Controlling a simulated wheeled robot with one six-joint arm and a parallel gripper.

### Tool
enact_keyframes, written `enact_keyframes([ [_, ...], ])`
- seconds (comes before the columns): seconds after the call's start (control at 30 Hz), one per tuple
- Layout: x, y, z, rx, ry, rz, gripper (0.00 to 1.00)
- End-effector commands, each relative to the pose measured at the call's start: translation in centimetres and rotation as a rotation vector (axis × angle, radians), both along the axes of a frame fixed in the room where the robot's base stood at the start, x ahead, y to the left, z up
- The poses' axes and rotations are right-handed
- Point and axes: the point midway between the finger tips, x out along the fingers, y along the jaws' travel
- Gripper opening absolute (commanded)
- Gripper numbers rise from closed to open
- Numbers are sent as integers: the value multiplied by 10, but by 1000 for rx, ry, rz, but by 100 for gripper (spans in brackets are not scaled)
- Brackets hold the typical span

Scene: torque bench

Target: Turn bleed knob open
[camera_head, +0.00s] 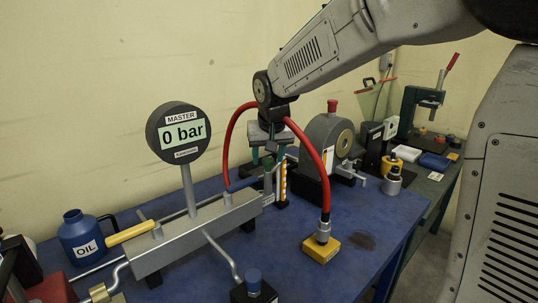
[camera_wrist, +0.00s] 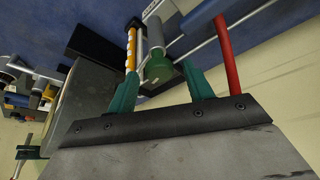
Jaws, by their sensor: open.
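A round green knob (camera_wrist: 158,68), which looks like the bleed knob, shows in the wrist view at the end of a grey cylinder. My gripper (camera_wrist: 160,72) is open, with one teal finger on each side of the knob. I cannot tell whether the fingers touch it. In the head view my gripper (camera_head: 268,156) points down over the right end of the grey pump manifold (camera_head: 185,241); the knob is not clearly visible there.
A red hose (camera_head: 322,165) arches past my gripper to a yellow block (camera_head: 321,249). A yellow-and-white striped post (camera_head: 283,183) stands close to the fingers. A grey machine (camera_head: 327,138) is behind, right. A blue oil can (camera_head: 82,240) is at left.

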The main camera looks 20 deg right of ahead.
Motion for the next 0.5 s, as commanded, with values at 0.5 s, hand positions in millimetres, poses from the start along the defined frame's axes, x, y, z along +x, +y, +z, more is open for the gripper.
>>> enact_keyframes([
  [0.5, -25, 4, 64, 0, -4, 0, 52],
])
